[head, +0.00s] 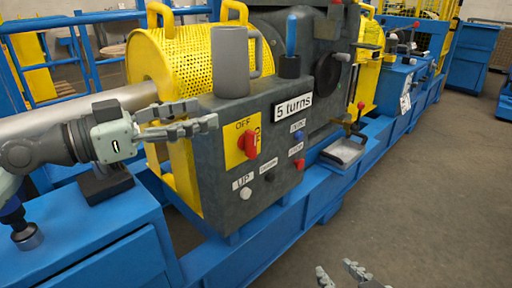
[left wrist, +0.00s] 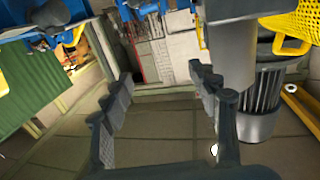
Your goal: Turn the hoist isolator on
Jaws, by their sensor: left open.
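The hoist isolator (head: 249,144) is a red rotary knob on a yellow plate on the front of the grey control box. The plate reads OFF above the knob, and a second word at its right side is hard to read. The red handle stands roughly upright, toward OFF. My left gripper (head: 207,113) is open and empty, to the left of the isolator and apart from it. Its spread fingers also show in the left wrist view (left wrist: 166,88), with nothing between them. My right gripper (head: 338,271) shows only its fingertips at the bottom edge, spread apart and empty.
On the box (head: 262,107) stand a grey mug-like cylinder (head: 231,65) and a blue-handled tool (head: 291,45) in a dark holder. Buttons, including UP (head: 246,193), sit below and beside the isolator. A yellow mesh guard (head: 185,60) stands behind. The floor at right is clear.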

